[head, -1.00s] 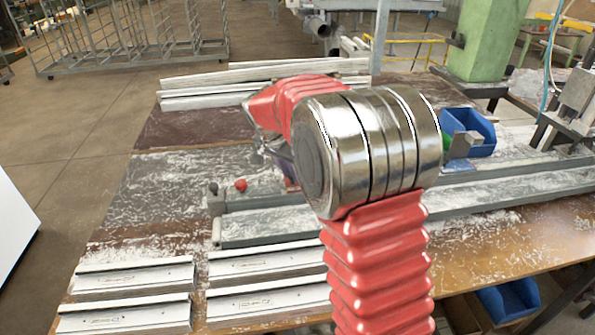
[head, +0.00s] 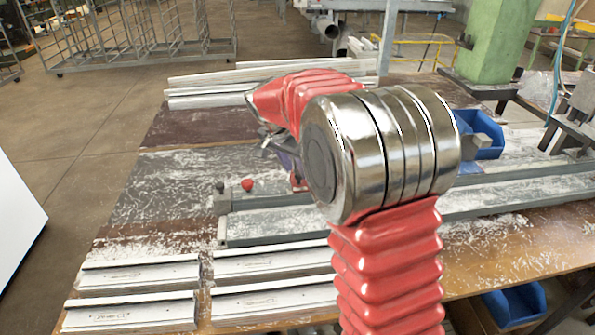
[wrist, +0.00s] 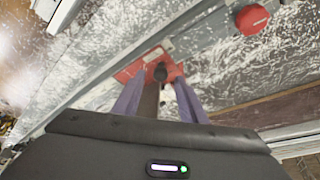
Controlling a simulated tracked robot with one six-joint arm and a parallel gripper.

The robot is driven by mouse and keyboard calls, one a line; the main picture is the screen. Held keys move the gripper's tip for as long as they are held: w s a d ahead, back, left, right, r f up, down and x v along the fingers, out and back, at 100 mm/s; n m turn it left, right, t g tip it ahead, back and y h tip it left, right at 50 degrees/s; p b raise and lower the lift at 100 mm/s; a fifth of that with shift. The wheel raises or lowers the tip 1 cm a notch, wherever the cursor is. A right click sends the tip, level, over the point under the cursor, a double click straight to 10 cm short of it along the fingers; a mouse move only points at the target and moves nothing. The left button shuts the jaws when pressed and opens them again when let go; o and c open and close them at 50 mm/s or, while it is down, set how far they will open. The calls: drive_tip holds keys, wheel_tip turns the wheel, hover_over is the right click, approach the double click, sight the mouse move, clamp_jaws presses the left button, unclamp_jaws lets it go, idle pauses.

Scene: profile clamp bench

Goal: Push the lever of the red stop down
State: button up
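The red stop (wrist: 128,72) sits on the grey rail in the wrist view. Its dark lever, with a round black knob (wrist: 160,72) at the end, stands up toward the camera. My gripper (wrist: 158,92) has its two purple fingers apart, one on each side of the lever; I cannot tell whether they touch it. In the head view my own red arm hides most of the gripper and stop. Only a bit of purple finger (head: 289,160) and a small red part (head: 298,182) show beside the arm.
A red round knob (wrist: 252,18) lies beside the rail; it also shows in the head view (head: 247,185). White profiles (head: 140,272) lie at the front of the bench and more (head: 265,75) at the back. A blue bin (head: 488,135) stands behind the rail at right.

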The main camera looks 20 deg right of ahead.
drive_tip(key=v, duration=1.1)
drive_tip(key=shift+a+r, duration=0.2)
drive_tip(key=shift+s, duration=0.15)
drive_tip(key=s+a+f+n+y, duration=0.1)
drive_tip(key=s+a+f+n, duration=0.2)
drive_tip(key=s+f+n, duration=0.3)
drive_tip(key=s+a+n+t+y, duration=0.2)
drive_tip(key=s+n, duration=0.3)
drive_tip(key=s, duration=2)
drive_tip(key=shift+r+t+y, duration=0.3)
drive_tip(key=shift+r+t, duration=0.05)
drive_tip(key=shift+t, duration=0.25)
drive_tip(key=shift+c, duration=0.2)
